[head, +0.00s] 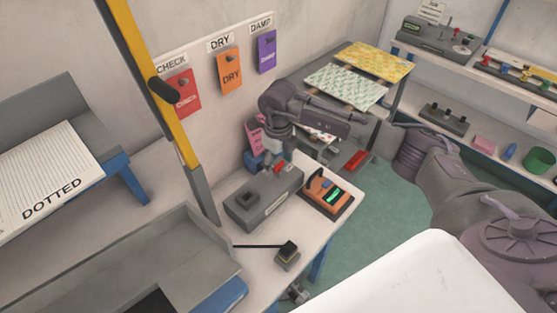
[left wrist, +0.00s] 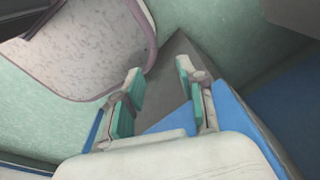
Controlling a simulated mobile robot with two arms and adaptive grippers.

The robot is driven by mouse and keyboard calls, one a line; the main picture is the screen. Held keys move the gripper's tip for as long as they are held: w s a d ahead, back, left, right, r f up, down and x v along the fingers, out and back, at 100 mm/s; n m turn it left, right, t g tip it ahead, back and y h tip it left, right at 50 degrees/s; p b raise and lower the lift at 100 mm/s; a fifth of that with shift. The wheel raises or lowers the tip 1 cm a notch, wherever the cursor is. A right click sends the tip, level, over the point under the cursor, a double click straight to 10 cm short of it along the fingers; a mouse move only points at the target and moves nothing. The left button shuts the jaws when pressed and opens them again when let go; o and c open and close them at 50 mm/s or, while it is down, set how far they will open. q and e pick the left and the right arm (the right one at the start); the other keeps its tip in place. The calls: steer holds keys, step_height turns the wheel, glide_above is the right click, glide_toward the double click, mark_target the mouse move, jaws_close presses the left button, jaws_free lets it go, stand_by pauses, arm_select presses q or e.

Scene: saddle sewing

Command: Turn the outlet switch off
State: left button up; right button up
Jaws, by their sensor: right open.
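A grey outlet box (head: 265,203) lies on the white table, with a dark socket at its left end. A small red part (head: 280,168), which looks like its switch, shows near its right end. My right gripper (head: 279,160) points down just above that end and is open. It partly covers the red part, so I cannot tell whether they touch or which way the switch is set. My left gripper shows in the left wrist view (left wrist: 158,95), its teal-padded fingers apart with nothing between them.
An orange device (head: 328,194) with a green display sits right of the box. A small black-topped block (head: 288,252) stands near the table's front edge. A yellow post (head: 148,75) rises at left. Check, dry and damp tags hang on the wall behind.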

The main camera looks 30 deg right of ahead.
steer(key=shift+c, duration=0.8)
steer(key=c, duration=1)
steer(key=shift+f+n+b, duration=0.2)
steer(key=shift+n+b, duration=0.7)
steer(key=shift+b, duration=0.35)
steer(key=n+b, duration=1.1)
steer(key=shift+n, duration=0.3)
arm_select(q)
step_height(320, 180, down, 16)
steer(key=s+b, duration=0.1)
steer(key=b, duration=0.1)
arm_select(e)
steer(key=shift+r+n, duration=0.2)
steer(key=shift+n, duration=2.1)
arm_select(q)
steer(key=shift+b, duration=0.3)
